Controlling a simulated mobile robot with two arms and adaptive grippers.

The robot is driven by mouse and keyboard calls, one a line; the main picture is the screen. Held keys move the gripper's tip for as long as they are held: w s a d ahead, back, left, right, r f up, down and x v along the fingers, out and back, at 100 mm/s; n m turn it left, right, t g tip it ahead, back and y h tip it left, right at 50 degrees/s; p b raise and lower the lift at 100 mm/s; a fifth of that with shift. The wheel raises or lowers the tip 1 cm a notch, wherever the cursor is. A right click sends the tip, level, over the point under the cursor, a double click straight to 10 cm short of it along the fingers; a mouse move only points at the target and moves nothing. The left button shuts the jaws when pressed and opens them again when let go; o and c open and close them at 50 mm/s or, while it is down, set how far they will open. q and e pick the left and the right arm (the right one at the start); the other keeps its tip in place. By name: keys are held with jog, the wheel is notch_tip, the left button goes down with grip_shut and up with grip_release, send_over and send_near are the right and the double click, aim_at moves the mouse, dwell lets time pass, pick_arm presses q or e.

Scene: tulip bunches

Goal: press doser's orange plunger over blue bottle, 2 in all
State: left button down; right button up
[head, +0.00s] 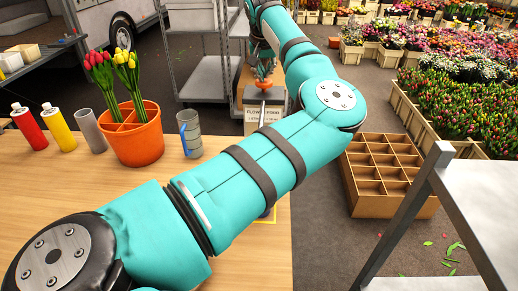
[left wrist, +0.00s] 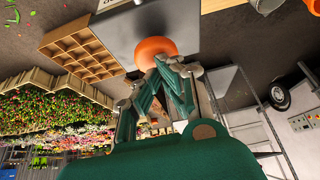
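The doser (head: 262,112) is a box marked "FLOWER FOOD" at the far edge of the table in the head view, partly behind my left arm. Its round orange plunger (head: 264,84) is on top and also shows large in the left wrist view (left wrist: 153,48). My left gripper (head: 264,70) is just above the plunger. In the left wrist view its fingers (left wrist: 168,66) come together, empty, with the tips at the plunger; I cannot tell whether they touch. No clearly blue bottle shows; my arm hides part of the table. My right gripper is out of view.
On the table's left stand a red bottle (head: 29,127), a yellow bottle (head: 59,128), a grey cylinder (head: 89,131), an orange tulip bucket (head: 137,142) and a grey vessel with blue (head: 190,133). A wooden divided crate (head: 390,205) is right of the table.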

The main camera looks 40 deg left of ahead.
pick_arm(q)
jog(key=shift+f, duration=0.6)
notch_tip(320, 180, up, 7)
jog(key=p, duration=0.5)
jog(key=shift+r, duration=0.15)
jog(key=shift+a, duration=0.1)
